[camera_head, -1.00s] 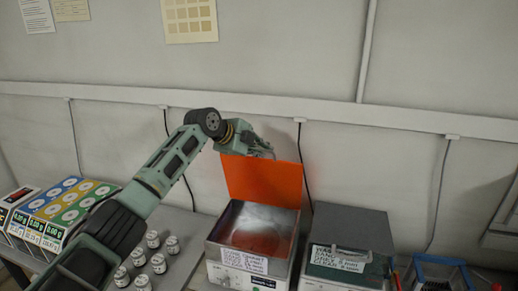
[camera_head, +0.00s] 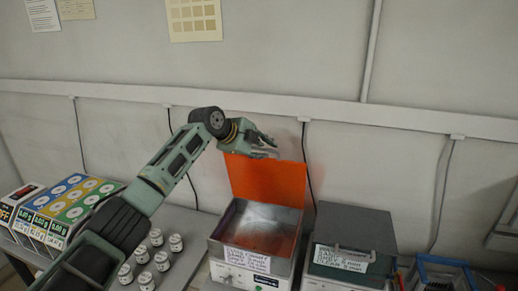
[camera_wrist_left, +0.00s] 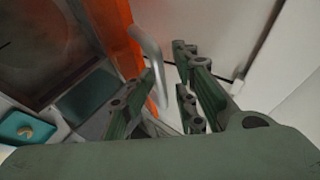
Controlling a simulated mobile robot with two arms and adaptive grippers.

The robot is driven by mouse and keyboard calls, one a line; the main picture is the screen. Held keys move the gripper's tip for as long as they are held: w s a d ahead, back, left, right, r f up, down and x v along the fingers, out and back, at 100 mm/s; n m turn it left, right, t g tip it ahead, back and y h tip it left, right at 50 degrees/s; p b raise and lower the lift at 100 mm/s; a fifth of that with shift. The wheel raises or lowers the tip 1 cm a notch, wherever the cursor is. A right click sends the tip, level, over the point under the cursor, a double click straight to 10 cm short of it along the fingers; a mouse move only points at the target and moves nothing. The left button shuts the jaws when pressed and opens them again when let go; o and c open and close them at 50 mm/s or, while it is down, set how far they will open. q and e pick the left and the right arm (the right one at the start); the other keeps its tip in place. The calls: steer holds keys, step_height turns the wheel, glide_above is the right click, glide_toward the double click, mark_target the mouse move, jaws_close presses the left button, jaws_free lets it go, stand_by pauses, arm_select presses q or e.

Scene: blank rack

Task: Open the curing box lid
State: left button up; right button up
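The curing box (camera_head: 238,259) is a grey metal box with a paper label on its front. Its orange lid (camera_head: 268,180) stands upright at the back, and the open inside shows an orange tint. In the left wrist view the orange lid (camera_wrist_left: 122,38) lies beyond the fingers, and a grey bent handle (camera_wrist_left: 150,62) shows by the gap between the spread fingers (camera_wrist_left: 165,95). The fingers do not appear closed on the handle. My right gripper is not in view.
A second grey box with a closed dark lid (camera_head: 354,228) stands right of the curing box. Several small white-lidded jars (camera_head: 156,237) stand to its left. Colourful labelled boxes (camera_head: 68,205) are at the far left. A blue tray (camera_head: 440,272) is at the right.

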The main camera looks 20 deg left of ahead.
arm_select(q)
steer(key=v, duration=1.2)
steer(key=shift+f, duration=0.1)
